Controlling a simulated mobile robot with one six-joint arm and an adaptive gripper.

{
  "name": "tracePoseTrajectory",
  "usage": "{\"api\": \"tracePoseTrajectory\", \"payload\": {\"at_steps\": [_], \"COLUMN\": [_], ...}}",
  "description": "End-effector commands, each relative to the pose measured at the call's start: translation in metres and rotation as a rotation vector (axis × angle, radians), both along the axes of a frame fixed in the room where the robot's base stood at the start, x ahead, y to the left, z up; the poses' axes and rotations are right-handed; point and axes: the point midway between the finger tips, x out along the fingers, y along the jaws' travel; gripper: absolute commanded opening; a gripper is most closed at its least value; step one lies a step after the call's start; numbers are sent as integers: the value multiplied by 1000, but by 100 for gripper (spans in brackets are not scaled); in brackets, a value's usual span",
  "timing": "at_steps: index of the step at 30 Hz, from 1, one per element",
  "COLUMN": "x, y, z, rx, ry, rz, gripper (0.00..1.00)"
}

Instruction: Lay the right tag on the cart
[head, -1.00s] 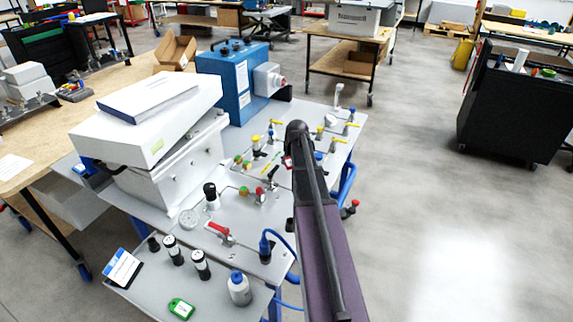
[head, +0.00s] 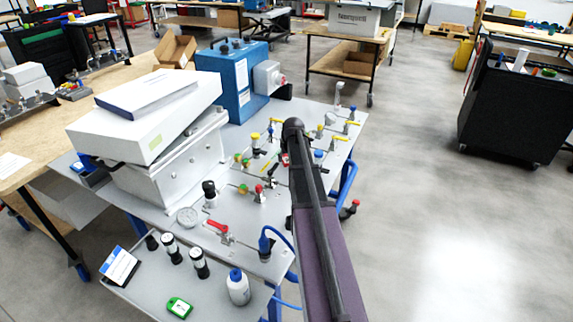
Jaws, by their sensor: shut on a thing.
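The cart (head: 335,172) has a grey top with blue legs and carries valves and fittings. A green tag (head: 179,307) with a white label lies on its lower front shelf. My arm reaches in from the bottom, and its dark end stands over the right part of the cart top.
A white box (head: 145,125) and a blue unit (head: 232,82) fill the back left. A red-handled valve (head: 218,229) and gauge (head: 187,217) stand nearer. A bottle (head: 238,288), black-and-white cylinders (head: 199,263) and a blue-white card (head: 118,265) are on the front shelf.

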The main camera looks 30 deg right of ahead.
Motion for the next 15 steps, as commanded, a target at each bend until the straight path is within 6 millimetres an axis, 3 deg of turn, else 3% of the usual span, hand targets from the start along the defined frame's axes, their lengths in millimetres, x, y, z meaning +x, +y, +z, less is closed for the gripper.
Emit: {"api": "tracePoseTrajectory", "payload": {"at_steps": [4, 15], "x": [0, -1], "y": [0, -1], "z": [-15, -18], "rx": [0, 0], "ry": [0, 0], "rz": [0, -1], "gripper": [15, 15]}}
